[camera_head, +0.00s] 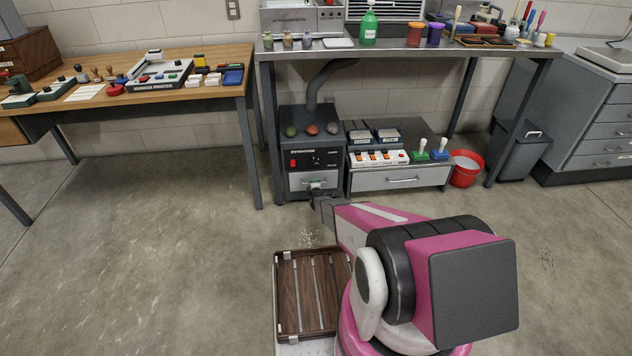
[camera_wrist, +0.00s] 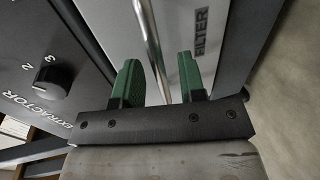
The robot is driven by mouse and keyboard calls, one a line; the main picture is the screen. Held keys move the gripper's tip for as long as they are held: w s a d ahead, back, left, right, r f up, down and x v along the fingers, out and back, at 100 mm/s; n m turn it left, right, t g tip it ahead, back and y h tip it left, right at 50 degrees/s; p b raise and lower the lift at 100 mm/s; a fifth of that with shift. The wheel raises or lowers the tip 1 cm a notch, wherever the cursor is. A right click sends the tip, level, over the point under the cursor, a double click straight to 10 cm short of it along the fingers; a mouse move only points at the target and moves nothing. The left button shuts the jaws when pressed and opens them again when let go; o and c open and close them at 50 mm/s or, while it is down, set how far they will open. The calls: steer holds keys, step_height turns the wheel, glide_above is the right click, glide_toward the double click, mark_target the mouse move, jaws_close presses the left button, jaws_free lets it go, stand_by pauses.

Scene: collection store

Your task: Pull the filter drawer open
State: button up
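The filter drawer (camera_head: 299,181) is a light grey front low on the dark extractor unit (camera_head: 327,143); it looks flush with the unit. In the wrist view the drawer front (camera_wrist: 198,18) carries the word FILTER and a thin metal bar handle (camera_wrist: 151,38). My gripper (camera_head: 318,188) is at the drawer front in the head view and partly covers the handle. In the wrist view my gripper (camera_wrist: 158,82) has its two green fingers apart, with the bar running between them and gaps visible on both sides. Whether either finger touches the bar is not clear.
A grey cabinet (camera_head: 399,178) with its own handled drawer stands to the right, then a red bucket (camera_head: 466,168). A wooden slatted tray (camera_head: 283,296) is near my base. A table leg (camera_head: 247,152) stands left of the extractor. The floor in front is open.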

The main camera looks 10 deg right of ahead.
steer(key=shift+w+f, duration=0.1)
steer(key=shift+w, duration=0.5)
jaws_close()
steer(key=shift+s, duration=0.1)
